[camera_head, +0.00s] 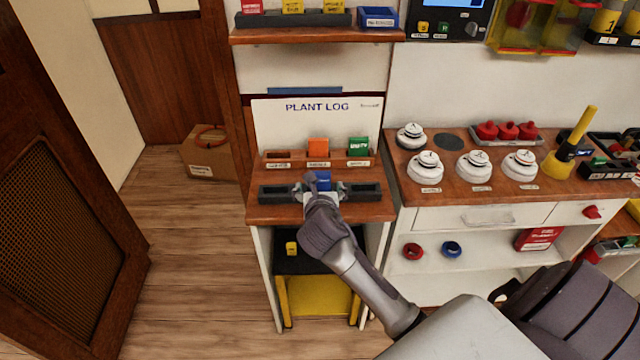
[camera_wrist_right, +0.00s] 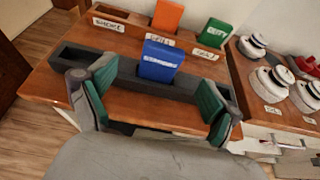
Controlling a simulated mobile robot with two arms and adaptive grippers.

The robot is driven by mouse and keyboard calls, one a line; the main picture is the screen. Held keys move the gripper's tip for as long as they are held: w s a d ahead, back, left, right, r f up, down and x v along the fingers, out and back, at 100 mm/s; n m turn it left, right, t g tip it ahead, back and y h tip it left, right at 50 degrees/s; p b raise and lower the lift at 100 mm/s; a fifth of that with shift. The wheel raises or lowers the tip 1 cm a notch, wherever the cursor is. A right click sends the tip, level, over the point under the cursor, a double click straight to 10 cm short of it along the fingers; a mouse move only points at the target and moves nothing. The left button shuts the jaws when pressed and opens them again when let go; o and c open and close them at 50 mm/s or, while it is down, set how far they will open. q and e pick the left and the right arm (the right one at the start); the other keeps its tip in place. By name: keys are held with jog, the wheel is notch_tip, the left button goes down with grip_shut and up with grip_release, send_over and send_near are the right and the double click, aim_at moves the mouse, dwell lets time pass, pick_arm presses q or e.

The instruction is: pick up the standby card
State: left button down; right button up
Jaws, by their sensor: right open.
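A blue card (camera_wrist_right: 160,60) stands upright in the dark tray (camera_wrist_right: 200,88) on the plant log desk; its white lettering is too small to read, so I cannot tell if it is the standby card. In the head view the blue card (camera_head: 323,181) is partly hidden by my right gripper (camera_head: 322,190). An orange card (camera_wrist_right: 167,16) and a green card (camera_wrist_right: 214,33) stand in the wooden rack behind. In the wrist view my right gripper (camera_wrist_right: 157,95) is open, its green-padded fingers to either side of and nearer than the blue card, holding nothing. My left gripper is not in view.
The wooden rack (camera_head: 278,164) has an empty-looking left slot. A PLANT LOG board (camera_head: 318,120) stands behind it. White round detectors (camera_head: 473,166) stand on the counter to the right. A shelf (camera_head: 317,36) with cards hangs above.

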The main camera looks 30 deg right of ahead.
aim_at(320, 180)
jog(key=shift+x, duration=0.75)
jog(key=shift+w+f, duration=0.1)
jog(key=shift+w, duration=0.25)
jog(key=shift+w+d+f, duration=0.2)
jog(key=shift+w+d, duration=0.1)
jog(key=shift+w, duration=0.05)
jog(key=x, duration=0.3)
jog(key=shift+w+d+f, duration=0.1)
jog(key=shift+d+f, duration=0.15)
jog(key=shift+d, duration=0.1)
jog(key=shift+w+d+f+p, duration=0.2)
jog(key=shift+w+f+p, duration=0.1)
jog(key=shift+w, duration=0.1)
jog(key=shift+s, duration=0.1)
jog(key=c, duration=0.5)
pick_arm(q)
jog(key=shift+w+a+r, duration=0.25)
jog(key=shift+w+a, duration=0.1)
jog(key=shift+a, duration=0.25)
pick_arm(e)
jog(key=shift+r, duration=0.1)
jog(key=c, duration=0.8)
